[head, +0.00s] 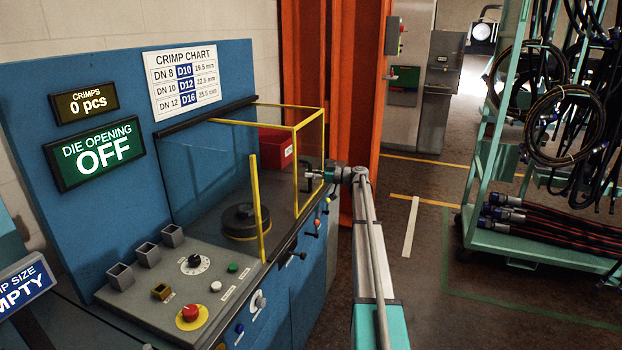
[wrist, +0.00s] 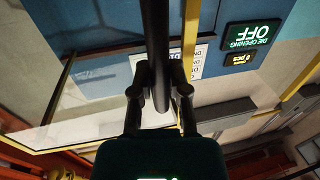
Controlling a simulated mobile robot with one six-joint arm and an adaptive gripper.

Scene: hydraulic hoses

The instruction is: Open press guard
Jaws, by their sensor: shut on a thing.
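The press guard (head: 310,118) is a clear-panelled cover with a yellow frame on the blue crimping press (head: 230,70). A round black die head (head: 245,221) shows through or beside its panels. My gripper (head: 311,175) is at the guard's right side in the head view. In the wrist view my gripper (wrist: 160,92) is shut around a dark bar, the guard handle (wrist: 155,45), which runs between its two fingers. The yellow frame (wrist: 190,40) passes just behind it. How far the guard stands open is hard to tell.
A control panel with a red emergency button (head: 190,313) lies in front of the guard. A red box (head: 275,147) stands behind the clear panel. An orange column (head: 370,90) rises close behind my arm. A green hose rack (head: 480,150) stands right, with floor between.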

